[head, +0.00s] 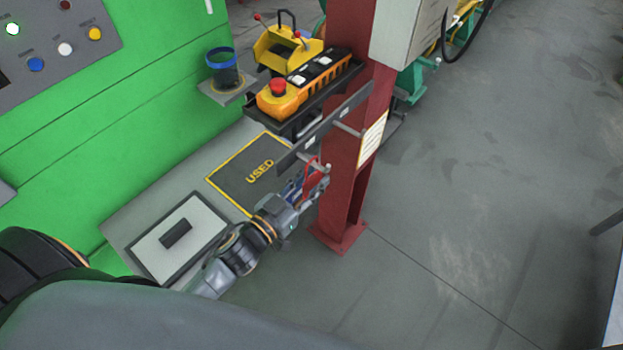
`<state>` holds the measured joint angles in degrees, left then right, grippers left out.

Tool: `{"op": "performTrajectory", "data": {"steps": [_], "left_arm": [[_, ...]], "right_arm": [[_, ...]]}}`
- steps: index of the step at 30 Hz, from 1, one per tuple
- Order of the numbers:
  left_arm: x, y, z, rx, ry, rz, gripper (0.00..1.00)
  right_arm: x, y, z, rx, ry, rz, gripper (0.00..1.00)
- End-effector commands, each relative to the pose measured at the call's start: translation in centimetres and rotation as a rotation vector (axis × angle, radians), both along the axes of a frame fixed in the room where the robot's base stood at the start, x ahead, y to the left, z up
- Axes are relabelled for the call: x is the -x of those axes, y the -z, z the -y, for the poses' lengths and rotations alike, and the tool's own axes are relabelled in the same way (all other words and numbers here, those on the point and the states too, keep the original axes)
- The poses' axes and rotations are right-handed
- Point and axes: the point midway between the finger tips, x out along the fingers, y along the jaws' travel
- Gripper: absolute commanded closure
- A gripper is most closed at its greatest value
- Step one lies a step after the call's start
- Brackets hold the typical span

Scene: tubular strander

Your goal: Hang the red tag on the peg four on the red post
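The red post (344,200) stands right of center with a dark rail (325,125) across it, carrying light pegs and small white labels. One peg (348,129) sticks out bare near the post. Another peg at the rail's near end lies close to the red tag (311,183). My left gripper (308,188) is at the tag, low beside the post, and appears shut on it. The tag's top loop is up by the near peg; I cannot tell whether it is around the peg. My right gripper is not in view.
A yellow pendant (302,85) with a red button sits on a shelf left of the post. A blue-rimmed cup (222,68), a "USED" mat (235,178) and a white tray (150,252) with a dark block lie left. The floor at right is largely clear.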

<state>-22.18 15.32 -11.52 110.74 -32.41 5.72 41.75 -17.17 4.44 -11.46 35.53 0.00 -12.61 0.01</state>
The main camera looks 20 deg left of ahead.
Motion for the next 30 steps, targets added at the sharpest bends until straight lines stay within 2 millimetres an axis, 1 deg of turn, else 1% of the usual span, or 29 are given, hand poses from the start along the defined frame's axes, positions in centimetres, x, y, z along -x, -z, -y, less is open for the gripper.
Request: {"op": "performTrajectory", "data": {"steps": [7,11,14,21,24,27,30], "left_arm": [[0.1,0.0,0.0,0.000,0.000,-0.001,0.68],[0.9,0.1,-0.3,0.000,0.000,-0.002,0.68],[2.4,0.2,-0.8,0.001,-0.001,-0.005,0.68],[7.3,0.2,-2.6,-0.001,-0.001,-0.005,0.68],[9.0,0.1,-3.2,0.000,-0.001,-0.004,0.68],[10.3,0.1,-3.6,0.000,0.000,-0.003,0.68],[11.0,0.0,-4.0,0.000,-0.001,-0.002,0.68]], "right_arm": [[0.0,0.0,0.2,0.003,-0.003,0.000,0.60],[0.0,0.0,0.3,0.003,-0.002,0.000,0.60],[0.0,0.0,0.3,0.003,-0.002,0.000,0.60],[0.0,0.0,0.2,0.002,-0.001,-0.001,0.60],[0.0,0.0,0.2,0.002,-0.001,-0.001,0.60],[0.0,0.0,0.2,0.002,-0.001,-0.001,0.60],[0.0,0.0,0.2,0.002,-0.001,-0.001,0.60]]}}
